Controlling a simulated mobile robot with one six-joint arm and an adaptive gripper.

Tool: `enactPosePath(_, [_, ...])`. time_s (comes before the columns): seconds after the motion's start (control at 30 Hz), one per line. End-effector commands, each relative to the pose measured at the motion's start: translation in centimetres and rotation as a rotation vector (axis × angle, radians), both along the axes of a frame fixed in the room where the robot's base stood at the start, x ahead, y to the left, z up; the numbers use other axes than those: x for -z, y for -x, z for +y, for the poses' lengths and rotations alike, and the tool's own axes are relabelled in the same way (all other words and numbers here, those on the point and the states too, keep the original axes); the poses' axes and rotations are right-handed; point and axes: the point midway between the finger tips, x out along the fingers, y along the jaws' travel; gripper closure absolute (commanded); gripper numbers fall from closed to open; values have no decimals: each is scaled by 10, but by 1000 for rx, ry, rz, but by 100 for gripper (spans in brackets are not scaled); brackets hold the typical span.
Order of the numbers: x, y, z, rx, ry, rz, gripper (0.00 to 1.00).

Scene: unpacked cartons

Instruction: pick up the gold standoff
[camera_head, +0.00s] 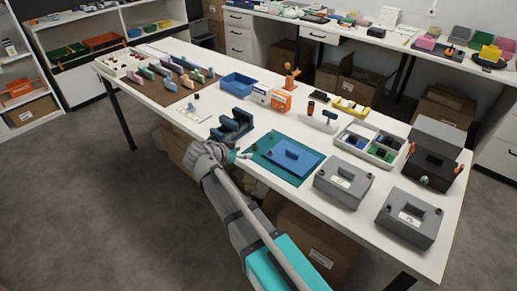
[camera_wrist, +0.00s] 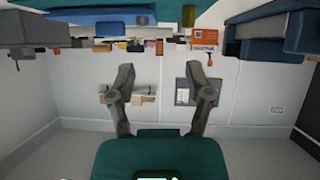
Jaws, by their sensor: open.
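A small gold post that looks like the gold standoff (camera_wrist: 188,16) shows at the top of the wrist view, upright against the teal mat (camera_wrist: 208,8). The blue plate (camera_wrist: 98,17) is to its left there. In the head view the teal mat (camera_head: 262,163) and blue plate (camera_head: 292,156) lie near the table's front edge; I cannot make out the standoff clearly there. My gripper (camera_head: 243,155) is at the mat's left edge. In the wrist view my gripper (camera_wrist: 163,85) is open, with nothing between its fingers; the standoff is above and right of the gap.
A dark blue stand (camera_head: 232,127) is close behind my gripper. Grey boxes (camera_head: 343,182) and a divided parts tray (camera_head: 368,142) stand right of the mat. A blue bin (camera_head: 238,84) is behind. The white table (camera_head: 205,108) has some bare room at left.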

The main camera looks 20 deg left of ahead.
Motion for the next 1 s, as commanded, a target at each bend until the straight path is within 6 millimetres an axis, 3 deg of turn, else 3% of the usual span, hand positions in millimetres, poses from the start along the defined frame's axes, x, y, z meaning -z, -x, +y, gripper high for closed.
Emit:
enactPosePath(0.1, [2,8,25,-17,-20,-52,34])
enactPosePath(0.3, [0,14,39,-26,-37,-88,34])
enactPosePath(0.73, [1,10,36,-22,-37,-88,34])
enactPosePath(1.0, [16,-13,26,-19,-37,-89,34])
